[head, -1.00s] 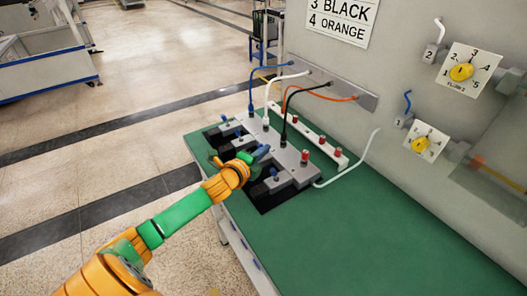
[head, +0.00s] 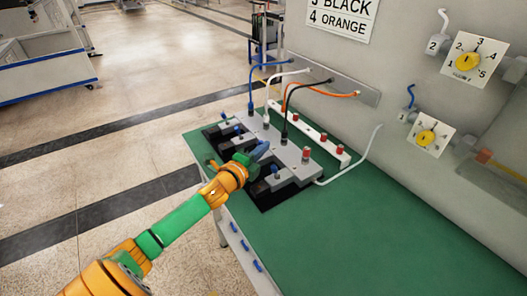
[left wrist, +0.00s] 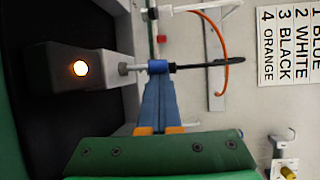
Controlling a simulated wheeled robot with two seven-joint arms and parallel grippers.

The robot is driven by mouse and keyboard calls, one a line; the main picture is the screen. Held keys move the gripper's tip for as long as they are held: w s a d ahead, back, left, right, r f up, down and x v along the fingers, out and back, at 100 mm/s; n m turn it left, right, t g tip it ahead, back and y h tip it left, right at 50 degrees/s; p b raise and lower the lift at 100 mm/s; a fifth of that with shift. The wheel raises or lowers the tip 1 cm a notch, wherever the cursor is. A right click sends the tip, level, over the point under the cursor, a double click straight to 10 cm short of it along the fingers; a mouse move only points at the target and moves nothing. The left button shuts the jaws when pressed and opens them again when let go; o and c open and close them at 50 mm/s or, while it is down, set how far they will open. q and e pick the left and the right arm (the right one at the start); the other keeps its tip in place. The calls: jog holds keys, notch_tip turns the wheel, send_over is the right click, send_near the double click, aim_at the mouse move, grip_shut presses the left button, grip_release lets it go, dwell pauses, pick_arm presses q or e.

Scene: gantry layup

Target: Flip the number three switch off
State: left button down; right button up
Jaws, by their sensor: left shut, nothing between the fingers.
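A row of grey switch blocks on black bases (head: 268,195) stands on the green bench. In the left wrist view, one switch lever (left wrist: 128,69) with a blue cap (left wrist: 157,67) points right, away from a glowing orange lamp (left wrist: 81,68) on its dark block. A black cable (left wrist: 200,63) appears behind the cap. My left gripper (head: 260,151) is shut and empty over the row; its blue fingers (left wrist: 160,104) end right beside the cap. I cannot tell whether they touch it. Another blue-capped switch (head: 275,170) is nearer the front. My right gripper is out of view.
A wall sign (head: 343,20) lists 3 as black and 4 as orange. Blue, white, black and orange cables run to a wall strip (head: 340,88). A white rail (head: 322,140) with red posts lies behind. The bench's right part (head: 370,230) is clear.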

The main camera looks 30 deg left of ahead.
pick_arm(q)
jog(key=shift+s+f+t+b, duration=0.1)
jog(key=shift+s+t+b, duration=0.1)
jog(key=shift+t+b, duration=0.5)
jog(key=shift+s+a, duration=0.1)
jog(key=shift+s+a+r, duration=0.1)
jog(key=shift+s+r, duration=0.1)
jog(key=shift+s, duration=0.15)
jog(key=shift+s+a+f+p, duration=0.1)
jog(key=shift+f+p, duration=0.05)
jog(key=shift+p, duration=0.2)
dwell(0.8)
